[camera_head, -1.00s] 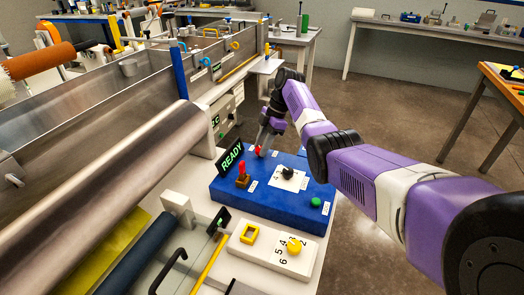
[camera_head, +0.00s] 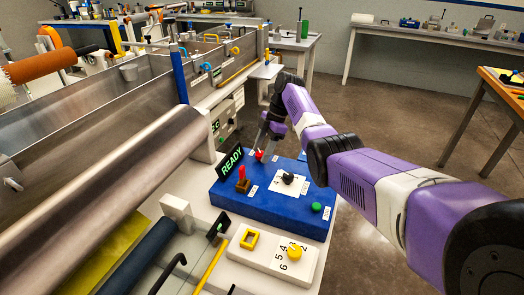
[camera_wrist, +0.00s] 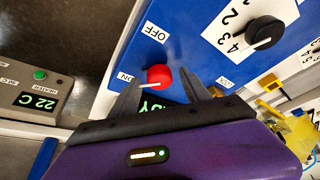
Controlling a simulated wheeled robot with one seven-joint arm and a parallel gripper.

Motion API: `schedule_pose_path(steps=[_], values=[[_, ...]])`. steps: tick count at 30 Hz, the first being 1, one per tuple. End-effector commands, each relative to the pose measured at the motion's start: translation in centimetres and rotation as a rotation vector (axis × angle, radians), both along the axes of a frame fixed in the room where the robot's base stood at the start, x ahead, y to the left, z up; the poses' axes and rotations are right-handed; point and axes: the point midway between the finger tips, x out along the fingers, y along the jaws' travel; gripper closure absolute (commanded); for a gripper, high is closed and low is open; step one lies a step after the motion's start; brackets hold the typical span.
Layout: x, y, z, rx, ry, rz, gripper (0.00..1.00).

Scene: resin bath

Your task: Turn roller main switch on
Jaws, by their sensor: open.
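The blue control box (camera_head: 275,208) stands on the white bench with a lit READY sign (camera_head: 230,160). A red knob (camera_head: 259,155) sits at its far end and shows large in the wrist view (camera_wrist: 159,76). There it has a white pointer, with an OFF label (camera_wrist: 157,33) above it and an ON label (camera_wrist: 124,77) to its left. The pointer is on the lower left side, towards ON. My gripper (camera_head: 264,149) is at this knob. In the wrist view its two fingers (camera_wrist: 161,90) are apart, one on each side of the knob; contact cannot be told.
A black numbered dial (camera_head: 288,178), a red lever (camera_head: 242,173) and a green button (camera_head: 316,207) share the box. A white panel with a yellow knob (camera_head: 295,251) is nearer. A large metal roller (camera_head: 110,205) lies left. Open floor is right.

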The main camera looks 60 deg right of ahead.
Motion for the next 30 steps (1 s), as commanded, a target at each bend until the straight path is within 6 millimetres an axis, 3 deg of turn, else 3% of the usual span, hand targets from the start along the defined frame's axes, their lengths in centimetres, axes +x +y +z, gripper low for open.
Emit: schedule_pose_path(steps=[16,30], values=[[-1.7,-2.2,6.6,-0.002,-0.002,-0.001,0.45],[-1.9,-2.3,7.2,-0.001,-0.001,0.000,0.45]])
